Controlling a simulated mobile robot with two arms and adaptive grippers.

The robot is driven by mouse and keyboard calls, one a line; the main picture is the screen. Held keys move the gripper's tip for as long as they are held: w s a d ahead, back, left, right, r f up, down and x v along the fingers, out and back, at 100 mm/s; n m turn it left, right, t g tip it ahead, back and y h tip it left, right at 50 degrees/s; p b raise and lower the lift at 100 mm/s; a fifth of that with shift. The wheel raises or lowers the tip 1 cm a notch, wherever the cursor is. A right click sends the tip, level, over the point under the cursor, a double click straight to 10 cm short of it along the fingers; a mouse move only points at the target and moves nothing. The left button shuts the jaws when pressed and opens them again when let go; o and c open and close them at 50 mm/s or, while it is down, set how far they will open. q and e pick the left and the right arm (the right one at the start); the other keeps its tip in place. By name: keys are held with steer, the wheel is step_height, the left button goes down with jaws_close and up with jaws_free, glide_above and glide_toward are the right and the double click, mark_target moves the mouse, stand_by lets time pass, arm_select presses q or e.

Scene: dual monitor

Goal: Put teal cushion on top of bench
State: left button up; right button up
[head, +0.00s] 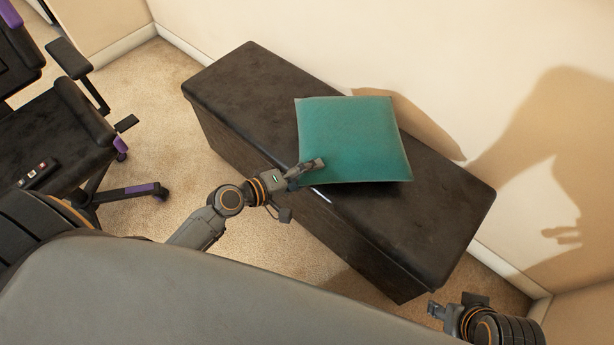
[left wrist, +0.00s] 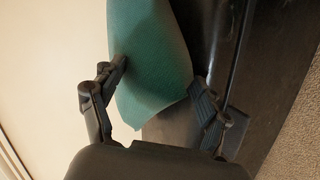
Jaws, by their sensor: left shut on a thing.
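The teal cushion (head: 352,138) is a square pillow over the middle of the dark bench (head: 245,80) in the head view. I cannot tell if it rests fully on the bench top or is held slightly above it. My left gripper (head: 312,170) is shut on the cushion's near left edge. In the left wrist view the cushion (left wrist: 150,50) shows between the fingers of my left gripper (left wrist: 158,72), with the dark bench (left wrist: 268,70) beside it. My right gripper (head: 440,308) is at the bottom right of the head view, away from the cushion; its jaw opening is unclear.
A black office chair (head: 55,130) with purple parts stands left of the bench on beige carpet (head: 150,85). A cream wall (head: 300,40) runs behind the bench. The bench top is bare at both ends. A small dark object (head: 38,172) lies on the chair seat.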

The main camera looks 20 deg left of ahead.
arm_select(q)
steer(key=o, duration=1.4)
steer(key=shift+f, duration=0.1)
steer(key=shift+o, duration=0.2)
steer(key=v, duration=1.2)
steer(key=s+d+f+m+g, duration=0.2)
steer(key=s+d+m+g, duration=0.35)
steer(key=d+m, duration=0.3)
steer(key=s+a+m+g+y, duration=0.2)
steer(key=s+a+y, duration=0.3)
steer(key=a+y, duration=0.1)
steer(key=shift+r+m+y, duration=0.2)
steer(key=shift+m+y, duration=0.15)
steer(key=shift+y, duration=0.55)
